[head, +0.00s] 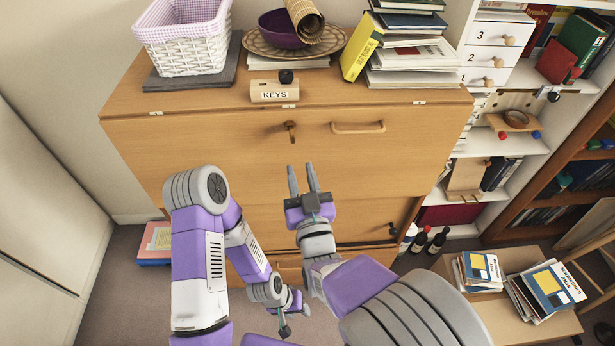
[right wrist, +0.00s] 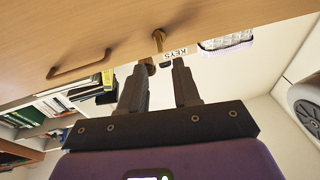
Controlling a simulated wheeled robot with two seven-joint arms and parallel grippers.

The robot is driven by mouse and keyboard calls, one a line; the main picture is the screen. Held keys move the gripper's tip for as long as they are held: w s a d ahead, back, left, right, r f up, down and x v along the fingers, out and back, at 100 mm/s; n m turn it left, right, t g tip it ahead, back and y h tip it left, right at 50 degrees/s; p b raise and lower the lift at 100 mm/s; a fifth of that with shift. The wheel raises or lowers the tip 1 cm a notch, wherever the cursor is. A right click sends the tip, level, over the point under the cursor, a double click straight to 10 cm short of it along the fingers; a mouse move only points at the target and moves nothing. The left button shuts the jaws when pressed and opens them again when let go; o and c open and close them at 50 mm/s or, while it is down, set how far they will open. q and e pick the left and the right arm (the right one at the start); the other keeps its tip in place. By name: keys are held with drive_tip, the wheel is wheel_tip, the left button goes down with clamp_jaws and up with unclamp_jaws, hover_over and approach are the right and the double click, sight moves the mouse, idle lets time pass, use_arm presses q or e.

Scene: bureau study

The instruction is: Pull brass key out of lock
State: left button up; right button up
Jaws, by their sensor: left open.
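The brass key (head: 290,127) sits in the lock on the upper front of the wooden bureau (head: 220,130), with its lower part hanging down. It also shows in the right wrist view (right wrist: 158,41), beyond the gap between my right fingertips. My right gripper (head: 301,167) is open and empty, below the key in the head view and apart from it. My left gripper (head: 295,321) is open and empty, low in front of the bureau.
A bar handle (head: 358,128) lies right of the key. On the bureau top stand a KEYS block (head: 274,91), a white basket (head: 186,45), a purple bowl (head: 283,28) and stacked books (head: 411,62). Shelves (head: 500,140) stand at right. A low table (head: 540,328) with books is lower right.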

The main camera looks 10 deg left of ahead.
sight(293, 141)
drive_tip(key=p+x, duration=0.1)
drive_tip(key=x, duration=0.5)
drive_tip(key=shift+w+f, duration=0.1)
drive_tip(key=shift+w, duration=0.25)
drive_tip(key=shift+x, duration=0.95)
clamp_jaws()
drive_tip(key=shift+s+b, duration=0.15)
drive_tip(key=shift+b, duration=0.15)
drive_tip(key=shift+b+v, duration=1.25)
drive_tip(key=shift+v, duration=1.6)
